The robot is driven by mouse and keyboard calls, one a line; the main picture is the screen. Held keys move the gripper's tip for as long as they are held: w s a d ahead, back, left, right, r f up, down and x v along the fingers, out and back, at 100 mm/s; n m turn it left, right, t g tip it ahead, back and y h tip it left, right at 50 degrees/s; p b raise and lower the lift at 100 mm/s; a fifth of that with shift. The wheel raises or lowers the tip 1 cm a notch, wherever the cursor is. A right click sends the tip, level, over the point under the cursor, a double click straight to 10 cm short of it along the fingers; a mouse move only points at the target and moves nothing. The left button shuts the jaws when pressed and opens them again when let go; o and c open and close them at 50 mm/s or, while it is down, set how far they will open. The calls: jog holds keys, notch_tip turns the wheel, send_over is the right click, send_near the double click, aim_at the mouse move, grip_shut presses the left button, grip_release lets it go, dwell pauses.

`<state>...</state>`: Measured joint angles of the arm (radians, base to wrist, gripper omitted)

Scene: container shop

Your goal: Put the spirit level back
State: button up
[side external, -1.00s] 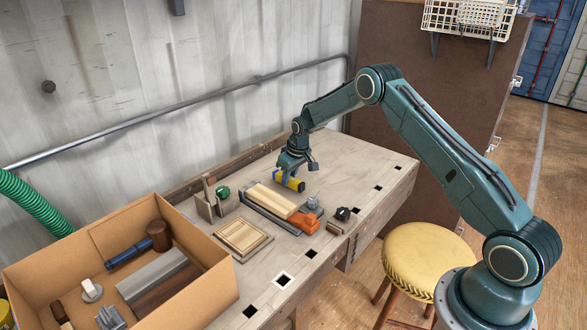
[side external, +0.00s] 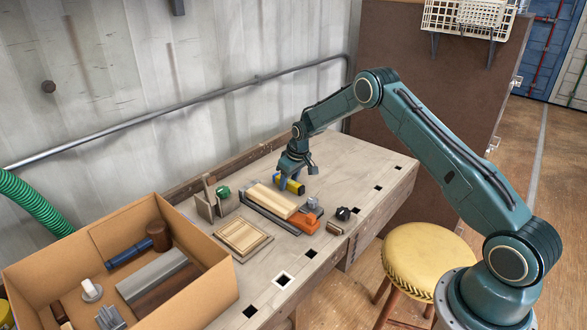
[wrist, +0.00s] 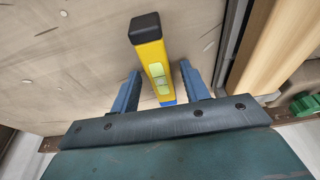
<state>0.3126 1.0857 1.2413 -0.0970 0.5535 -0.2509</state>
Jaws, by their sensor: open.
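The spirit level (side external: 295,187) is a yellow bar with black end caps on the workbench, just behind a board with pale wood on it. In the wrist view the level (wrist: 153,55) runs up between my two blue fingers, showing a pale green vial window. My gripper (side external: 285,180) is low over the bench at the level and hides part of it in the side view. In the wrist view my gripper (wrist: 160,69) is open, one finger on each side of the level, with a visible gap at each side.
Beside the level lie a pale wood block (side external: 272,202) on a dark-edged base, an orange tool (side external: 304,223) and a small black item (side external: 343,214). The bench's far right end is clear.

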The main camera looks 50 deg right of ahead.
jog(key=shift+r, duration=0.1)
jog(key=v, duration=1.2)
jog(key=shift+r, duration=0.1)
dwell(0.4)
notch_tip(320, 180, up, 12)
send_over(297, 184)
jog(key=s+a, duration=0.6)
jog(key=s+a+r+t, duration=0.1)
jog(key=s+a+r, duration=0.5)
jog(key=s+r, duration=0.45)
jog(key=s+a+f, duration=0.1)
jog(key=s+a, duration=0.1)
jog(key=s, duration=1)
jog(key=s+a+f+t, duration=0.1)
jog(key=s+a, duration=0.2)
jog(key=s, duration=0.9)
jog(key=shift+a, duration=0.35)
jog(key=shift+w, duration=0.1)
